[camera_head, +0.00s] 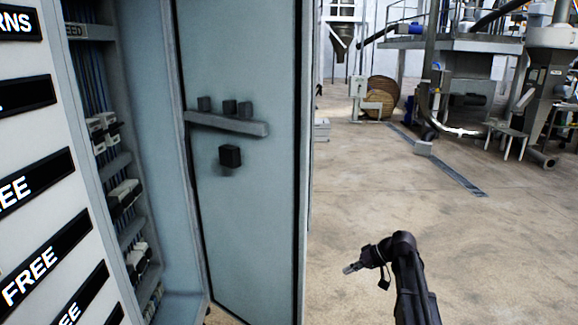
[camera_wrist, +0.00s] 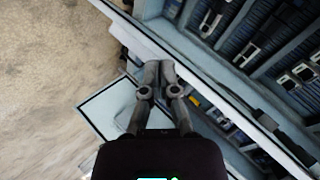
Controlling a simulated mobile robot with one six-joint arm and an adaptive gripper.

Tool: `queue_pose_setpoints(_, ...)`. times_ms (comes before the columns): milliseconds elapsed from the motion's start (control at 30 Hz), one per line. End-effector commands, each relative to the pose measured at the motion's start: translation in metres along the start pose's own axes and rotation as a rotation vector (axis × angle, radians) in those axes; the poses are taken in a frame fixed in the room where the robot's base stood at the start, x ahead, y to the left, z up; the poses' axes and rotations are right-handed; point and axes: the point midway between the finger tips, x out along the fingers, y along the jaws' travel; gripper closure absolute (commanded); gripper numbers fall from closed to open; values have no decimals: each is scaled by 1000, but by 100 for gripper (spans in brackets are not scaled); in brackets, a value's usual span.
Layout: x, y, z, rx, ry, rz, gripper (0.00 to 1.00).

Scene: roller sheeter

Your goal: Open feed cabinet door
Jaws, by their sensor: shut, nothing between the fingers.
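The feed cabinet door (camera_head: 235,220) stands swung open in the head view, its pale blue inner face showing a grey bar and small dark blocks. The open cabinet (camera_head: 160,200) is to its left, with wiring and rows of electrical parts inside; part of its label reads "EED". My gripper (camera_head: 349,269) is right of the door and low in the head view, apart from it. In the wrist view my gripper (camera_wrist: 158,64) has its fingers together and empty, with the cabinet's inside (camera_wrist: 240,50) beyond and to the right.
A white panel with black "FREE" labels (camera_head: 35,272) stands at the far left. Bare floor (camera_head: 400,200) lies right of the door. Machinery (camera_head: 460,60), a wooden reel (camera_head: 381,97) and a small table (camera_head: 507,130) stand at the back.

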Motion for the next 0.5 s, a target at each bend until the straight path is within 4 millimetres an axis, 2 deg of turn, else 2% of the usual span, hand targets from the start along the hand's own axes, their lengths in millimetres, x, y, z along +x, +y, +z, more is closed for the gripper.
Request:
queue_pose_setpoints(100, -4, 3, 20, 77, 1, 61, 100)
queue_pose_setpoints(367, 24, 5, 62, 130, -86, 200, 100)
queue_pose_setpoints(500, 38, 6, 93, 165, -135, 305, 100)
